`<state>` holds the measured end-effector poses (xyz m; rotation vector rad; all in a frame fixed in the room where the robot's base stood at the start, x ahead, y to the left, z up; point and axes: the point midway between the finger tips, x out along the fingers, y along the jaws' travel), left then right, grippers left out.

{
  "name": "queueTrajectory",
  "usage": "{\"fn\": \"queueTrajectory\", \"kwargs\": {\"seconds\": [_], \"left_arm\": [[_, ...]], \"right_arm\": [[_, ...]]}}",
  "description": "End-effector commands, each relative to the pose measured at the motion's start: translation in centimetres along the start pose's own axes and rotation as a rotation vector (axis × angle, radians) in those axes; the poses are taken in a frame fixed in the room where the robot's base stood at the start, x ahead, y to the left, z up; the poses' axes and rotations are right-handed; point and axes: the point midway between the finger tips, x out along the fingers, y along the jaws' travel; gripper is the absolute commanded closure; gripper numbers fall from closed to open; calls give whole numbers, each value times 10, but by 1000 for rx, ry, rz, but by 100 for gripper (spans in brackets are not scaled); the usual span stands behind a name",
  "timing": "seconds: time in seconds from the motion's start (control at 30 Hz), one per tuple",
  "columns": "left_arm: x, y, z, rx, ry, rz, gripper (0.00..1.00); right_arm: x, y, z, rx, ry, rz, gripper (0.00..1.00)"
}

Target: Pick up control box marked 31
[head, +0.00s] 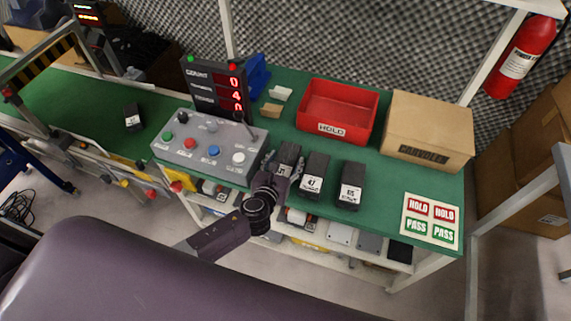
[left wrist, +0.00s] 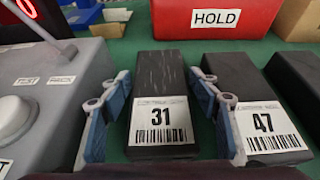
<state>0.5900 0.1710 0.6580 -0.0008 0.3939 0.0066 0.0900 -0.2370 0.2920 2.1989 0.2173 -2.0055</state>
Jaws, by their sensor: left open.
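The control box marked 31 (head: 289,153) is a black block standing on the green bench top, leftmost of three in a row. In the left wrist view its label 31 with a barcode faces me on the box (left wrist: 161,80). My left gripper (head: 282,167) is open at the near end of this box. In the left wrist view the blue-padded fingers of the gripper (left wrist: 160,92) stand on either side of the box, with small gaps visible. The right finger is in the narrow space between it and the box marked 47 (left wrist: 252,85). My right gripper is not in view.
Box 47 (head: 314,170) and a third black box (head: 352,180) stand to the right. A grey button panel (head: 208,150) is close on the left. Behind are a red HOLD bin (head: 338,110) and a cardboard carton (head: 428,125). Another black box (head: 132,117) lies on the left belt.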

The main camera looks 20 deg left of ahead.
Motion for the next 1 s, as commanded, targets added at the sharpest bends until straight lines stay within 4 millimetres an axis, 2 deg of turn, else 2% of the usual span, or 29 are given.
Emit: {"fn": "queueTrajectory", "kwargs": {"seconds": [0.17,0.53,0.83,1.0], "left_arm": [[0,0,0,0,0,0,46],[0,0,0,0,0,-1,86],[-1,0,4,0,-3,-1,87],[-7,0,18,0,-5,-2,87]], "right_arm": [[0,0,0,0,0,0,32],[0,0,0,0,-1,0,32],[-2,-2,0,-1,-1,-2,32],[-9,-4,-1,0,0,-5,32]]}}
